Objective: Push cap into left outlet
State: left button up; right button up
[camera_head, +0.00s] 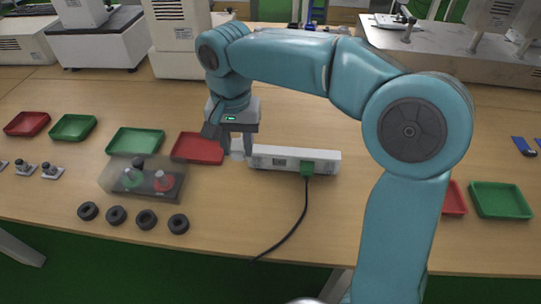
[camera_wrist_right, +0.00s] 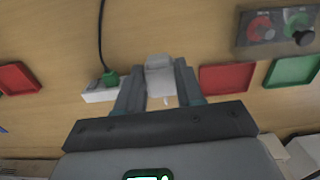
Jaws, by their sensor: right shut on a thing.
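The power strip (camera_head: 325,157) is a long white bar lying on the table in the head view. A green plug (camera_head: 306,168) with a black cable sits in its right part, and a dark outlet shows nearer its left end. My right gripper (camera_head: 237,151) points down just left of the strip's left end. It is shut on the white cap (camera_wrist_right: 159,76), which shows between the fingers in the wrist view; in the head view the fingers partly hide it. The strip also shows in the wrist view (camera_wrist_right: 97,96), left of the fingers. I cannot tell whether cap and strip touch. My left gripper is out of view.
A red tray (camera_head: 198,149) stands just left of the gripper, with a green tray (camera_head: 135,141) beyond it. A control box (camera_head: 145,184) with buttons and several black rings (camera_head: 146,219) lie at left.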

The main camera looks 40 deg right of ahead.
notch_tip(320, 180, down, 8)
jog(key=w+d+n+p, duration=0.1)
jog(key=w, duration=0.1)
jog(key=shift+m, duration=0.6)
jog(key=s+d+f, duration=0.2)
jog(key=s+d+f+p, duration=0.1)
jog(key=s+d+f, duration=0.1)
jog(key=f, duration=0.1)
jog(key=s+d+f, duration=0.2)
jog(key=shift+f+p, duration=0.3)
jog(key=shift+d+f, duration=0.2)
jog(key=shift+d, duration=0.1)
jog(key=shift+w+d+f, duration=0.55)
jog(key=shift+w+d, duration=0.25)
jog(key=shift+d, duration=0.05)
jog(key=shift+w+d, duration=0.45)
jog(key=shift+d, duration=0.1)
jog(key=shift+w+d, duration=0.5)
jog(key=shift+d, duration=0.05)
